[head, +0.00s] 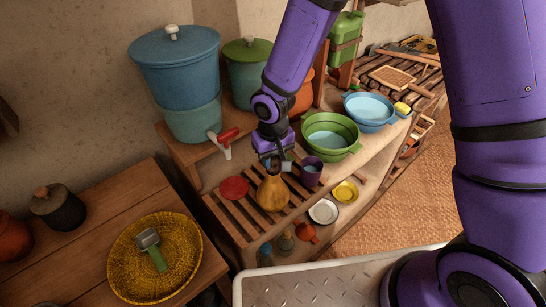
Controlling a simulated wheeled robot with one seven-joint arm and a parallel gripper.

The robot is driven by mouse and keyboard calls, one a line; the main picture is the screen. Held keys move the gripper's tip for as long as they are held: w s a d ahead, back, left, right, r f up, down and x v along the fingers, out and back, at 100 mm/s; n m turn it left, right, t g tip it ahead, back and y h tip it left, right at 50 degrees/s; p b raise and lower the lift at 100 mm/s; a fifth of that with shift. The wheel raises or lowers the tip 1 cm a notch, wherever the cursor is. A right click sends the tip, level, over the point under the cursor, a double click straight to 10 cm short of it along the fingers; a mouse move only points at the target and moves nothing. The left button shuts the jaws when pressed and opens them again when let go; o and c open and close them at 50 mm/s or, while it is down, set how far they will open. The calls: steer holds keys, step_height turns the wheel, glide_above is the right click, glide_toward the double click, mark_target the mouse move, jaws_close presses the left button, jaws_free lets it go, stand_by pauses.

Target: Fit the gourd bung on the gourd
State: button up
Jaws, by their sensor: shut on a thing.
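The gourd (272,193) is a tan, pear-shaped vessel standing upright on the slatted wooden rack, its narrow neck pointing up. My gripper (275,163) points down directly over the gourd's neck, with its fingers close to the mouth. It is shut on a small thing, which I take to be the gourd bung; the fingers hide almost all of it. I cannot tell whether the bung touches the gourd's mouth.
A purple cup (312,171) stands close right of the gourd, and a red disc (234,188) lies close left. A green basin (330,136) and a blue water container with a red tap (228,134) stand behind.

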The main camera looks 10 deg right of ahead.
steer(key=shift+f, duration=0.6)
stand_by(0.5)
steer(key=o, duration=1.5)
steer(key=shift+c, duration=0.2)
steer(key=shift+r, duration=0.1)
steer(key=shift+r, duration=3.45)
